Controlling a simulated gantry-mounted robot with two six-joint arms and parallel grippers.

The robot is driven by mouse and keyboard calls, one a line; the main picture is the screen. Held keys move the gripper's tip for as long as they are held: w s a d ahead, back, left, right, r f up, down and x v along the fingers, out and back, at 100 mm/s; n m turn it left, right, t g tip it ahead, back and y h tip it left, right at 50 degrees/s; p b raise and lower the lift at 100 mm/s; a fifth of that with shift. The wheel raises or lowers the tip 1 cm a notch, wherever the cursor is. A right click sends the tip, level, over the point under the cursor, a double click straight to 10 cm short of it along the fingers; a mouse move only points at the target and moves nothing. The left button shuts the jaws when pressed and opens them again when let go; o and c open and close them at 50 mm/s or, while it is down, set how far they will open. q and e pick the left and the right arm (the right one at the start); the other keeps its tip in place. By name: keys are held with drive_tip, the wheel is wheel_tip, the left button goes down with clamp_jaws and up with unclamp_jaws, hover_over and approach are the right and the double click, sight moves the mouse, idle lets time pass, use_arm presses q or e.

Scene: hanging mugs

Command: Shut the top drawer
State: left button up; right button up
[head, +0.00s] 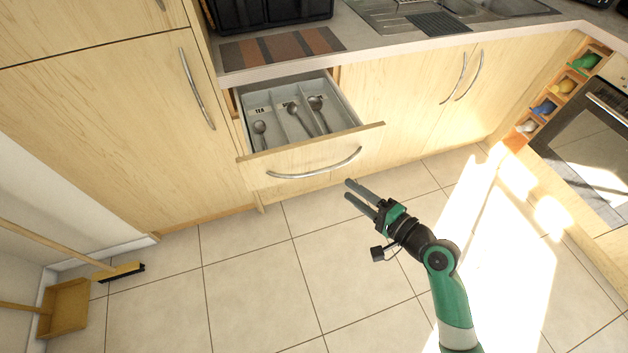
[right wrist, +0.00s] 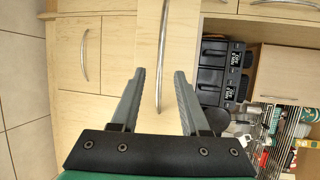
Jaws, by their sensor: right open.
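The top drawer (head: 300,158) is pulled out from the light wood cabinet. Its front carries a curved metal handle (head: 315,170). A grey tray inside holds several spoons (head: 293,113) in labelled compartments. My right gripper (head: 349,189) is open and empty, in front of the drawer and near the right end of the handle. In the right wrist view the drawer front fills the middle, and the handle (right wrist: 163,45) runs between the open fingers (right wrist: 159,72). I cannot tell whether they touch it. My left gripper is not in view.
A counter (head: 372,46) with a striped mat (head: 282,48) lies above the drawer. Closed cabinet doors (head: 430,100) stand to the right, and a tall cabinet (head: 110,110) to the left. A broom (head: 118,272) and dustpan (head: 66,306) lie at the left. The tiled floor in front is clear.

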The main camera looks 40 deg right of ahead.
sight(321, 169)
drive_tip(key=w, duration=0.4)
drive_tip(key=w+f+b, duration=0.1)
drive_tip(key=w, duration=0.2)
drive_tip(key=w+f+b, duration=0.1)
drive_tip(key=w, duration=0.3)
drive_tip(key=shift+w, duration=0.3)
drive_tip(key=shift+a, duration=0.1)
clamp_jaws()
idle(0.8)
